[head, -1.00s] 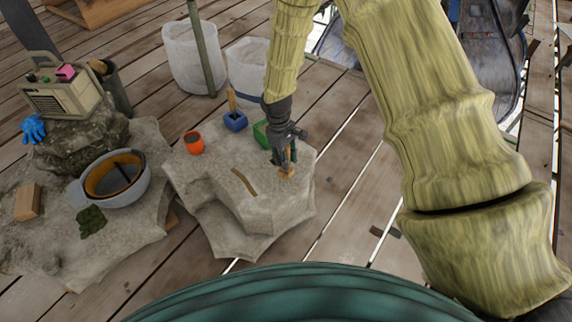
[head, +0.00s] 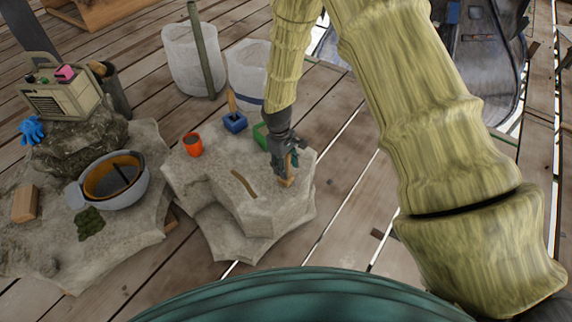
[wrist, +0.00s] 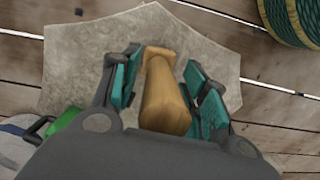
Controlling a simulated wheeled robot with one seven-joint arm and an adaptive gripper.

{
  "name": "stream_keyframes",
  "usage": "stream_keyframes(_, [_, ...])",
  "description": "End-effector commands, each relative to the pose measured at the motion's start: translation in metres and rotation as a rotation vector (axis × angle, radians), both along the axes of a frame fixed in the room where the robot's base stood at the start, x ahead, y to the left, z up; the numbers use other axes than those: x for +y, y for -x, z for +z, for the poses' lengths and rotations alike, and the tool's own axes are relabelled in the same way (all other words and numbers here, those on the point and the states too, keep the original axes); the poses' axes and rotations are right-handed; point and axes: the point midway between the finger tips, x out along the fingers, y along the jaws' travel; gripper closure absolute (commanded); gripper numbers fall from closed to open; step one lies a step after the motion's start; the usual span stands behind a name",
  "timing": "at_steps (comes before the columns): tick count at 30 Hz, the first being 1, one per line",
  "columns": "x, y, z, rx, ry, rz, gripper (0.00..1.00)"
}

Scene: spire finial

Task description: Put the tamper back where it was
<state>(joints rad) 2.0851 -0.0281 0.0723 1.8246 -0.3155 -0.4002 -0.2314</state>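The tamper (wrist: 165,92) is a tan wooden piece, seen end-on between my finger pads in the wrist view. In the head view its lower part (head: 286,182) shows below my gripper, at the right side of the stone block (head: 205,180). My gripper (head: 285,165) is down over it, fingers pointing at the stone. In the wrist view the teal pads of my gripper (wrist: 160,85) stand on both sides of the tamper, with narrow gaps, so it looks open around it. The tamper's contact with the stone is partly hidden.
On the stone stand a red cup (head: 193,144), a blue holder (head: 235,122) and a green box (head: 260,132) close beside my gripper. A brown strip (head: 243,184) lies in front. A grey pot (head: 125,195) and a radio (head: 62,95) stand at left.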

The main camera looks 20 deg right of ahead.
Motion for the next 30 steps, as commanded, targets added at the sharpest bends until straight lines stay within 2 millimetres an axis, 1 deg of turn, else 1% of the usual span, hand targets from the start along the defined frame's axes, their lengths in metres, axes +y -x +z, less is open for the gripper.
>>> stream_keyframes(8, [0.0, 0.0, 0.001, 0.0, 0.0, 0.0, 0.54])
stream_keyframes(11, [0.0, 0.0, 0.006, 0.0, 0.0, 0.0, 0.54])
stream_keyframes(14, [0.001, -0.002, 0.018, -0.001, -0.001, 0.0, 0.54])
stream_keyframes(17, [0.003, -0.004, 0.035, -0.002, 0.0, -0.001, 0.54])
stream_keyframes(24, [0.006, -0.009, 0.079, -0.001, 0.0, -0.001, 0.54])
stream_keyframes(30, [0.008, -0.012, 0.107, 0.0, 0.0, 0.0, 0.54])
